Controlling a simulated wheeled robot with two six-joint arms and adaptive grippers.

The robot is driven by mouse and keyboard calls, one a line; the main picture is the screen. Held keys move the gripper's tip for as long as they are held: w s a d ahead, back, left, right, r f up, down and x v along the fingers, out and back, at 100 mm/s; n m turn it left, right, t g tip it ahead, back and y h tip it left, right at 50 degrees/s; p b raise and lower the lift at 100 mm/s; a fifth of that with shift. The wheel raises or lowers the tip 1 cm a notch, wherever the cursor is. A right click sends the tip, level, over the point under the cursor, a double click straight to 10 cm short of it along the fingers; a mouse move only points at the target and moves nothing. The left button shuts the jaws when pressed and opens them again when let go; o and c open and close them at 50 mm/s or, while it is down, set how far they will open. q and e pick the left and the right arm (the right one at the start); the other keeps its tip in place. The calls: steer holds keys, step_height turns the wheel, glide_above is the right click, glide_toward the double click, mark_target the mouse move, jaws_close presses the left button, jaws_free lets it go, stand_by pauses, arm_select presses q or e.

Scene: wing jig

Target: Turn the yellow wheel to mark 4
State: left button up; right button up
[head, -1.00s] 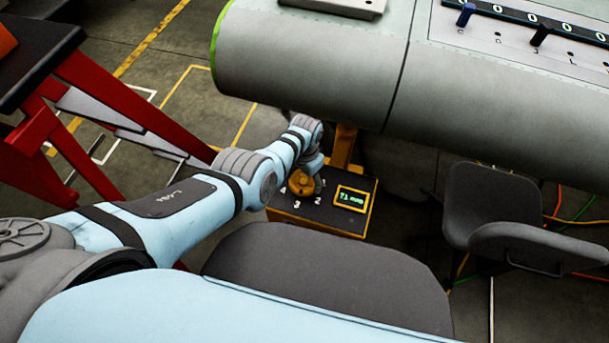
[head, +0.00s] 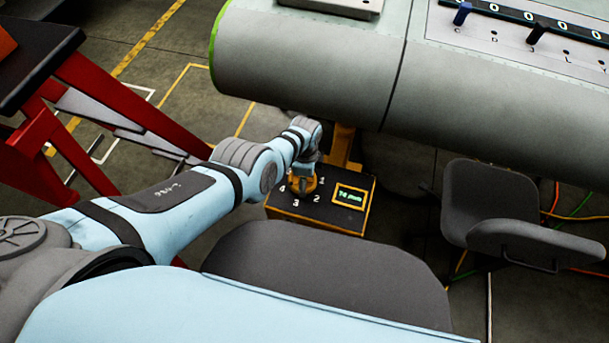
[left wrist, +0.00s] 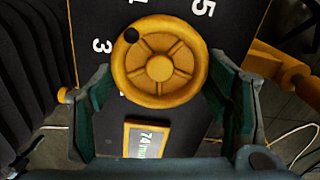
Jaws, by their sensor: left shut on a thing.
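The yellow wheel (left wrist: 160,62) lies on the black top of a control box (head: 335,215). In the head view the wheel (head: 298,190) is partly hidden by my left gripper (head: 305,180). In the left wrist view my left gripper (left wrist: 160,80) has a finger on either side of the wheel's rim and is shut on it. A small display (left wrist: 147,139) reads 74 mm. My right gripper is not in view.
A large grey wing section (head: 310,70) overhangs just behind the box. A red stand (head: 90,120) is at left. A dark chair (head: 490,200) stands at right. A yellow post (head: 342,145) rises behind the box.

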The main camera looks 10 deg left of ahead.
arm_select(q)
steer(key=shift+m, duration=1.2)
steer(key=o, duration=1.2)
steer(key=shift+c, duration=0.2)
steer(key=shift+d+r, duration=0.1)
steer(key=shift+r, duration=0.4)
step_height(320, 180, up, 11)
